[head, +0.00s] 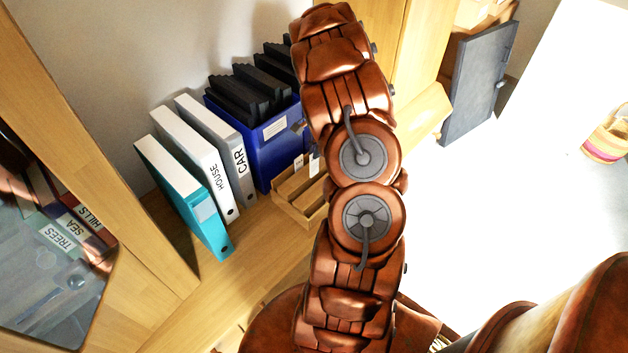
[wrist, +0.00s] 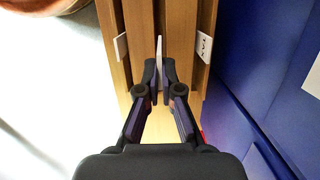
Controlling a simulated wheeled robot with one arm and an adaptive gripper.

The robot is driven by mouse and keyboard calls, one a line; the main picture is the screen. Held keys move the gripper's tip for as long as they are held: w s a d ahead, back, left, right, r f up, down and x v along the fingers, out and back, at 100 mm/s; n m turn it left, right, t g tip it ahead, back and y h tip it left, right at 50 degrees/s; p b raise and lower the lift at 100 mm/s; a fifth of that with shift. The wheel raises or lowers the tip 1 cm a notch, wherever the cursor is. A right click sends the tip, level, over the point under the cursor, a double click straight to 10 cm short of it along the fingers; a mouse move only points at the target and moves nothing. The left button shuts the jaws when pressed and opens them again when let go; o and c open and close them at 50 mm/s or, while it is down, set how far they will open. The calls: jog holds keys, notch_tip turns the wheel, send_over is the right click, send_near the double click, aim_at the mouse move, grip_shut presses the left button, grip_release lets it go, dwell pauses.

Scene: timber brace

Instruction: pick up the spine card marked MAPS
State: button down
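In the wrist view, my gripper (wrist: 159,75) has its two fingertips close together on either side of a thin white card (wrist: 159,48). The card is nearly edge-on, so its marking cannot be read. The fingers look shut on it. A third white card (wrist: 121,46) is at the left, with no readable marking. The cards are at a wooden tray (wrist: 140,25) with slots. In the head view, the tray (head: 294,214) is partly behind my arm, and my gripper is hidden.
A blue box (head: 272,155) with black folders stands right beside the tray. Binders marked CAR (head: 228,150) and HOUSE (head: 205,160) and a teal binder (head: 195,205) stand left of it. Bare shelf lies in front.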

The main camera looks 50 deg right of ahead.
jog(key=shift+a+p+v, duration=0.25)
jog(key=shift+p+v, duration=0.25)
jog(key=shift+v, duration=0.8)
jog(key=shift+r, duration=0.1)
jog(key=shift+w, duration=0.1)
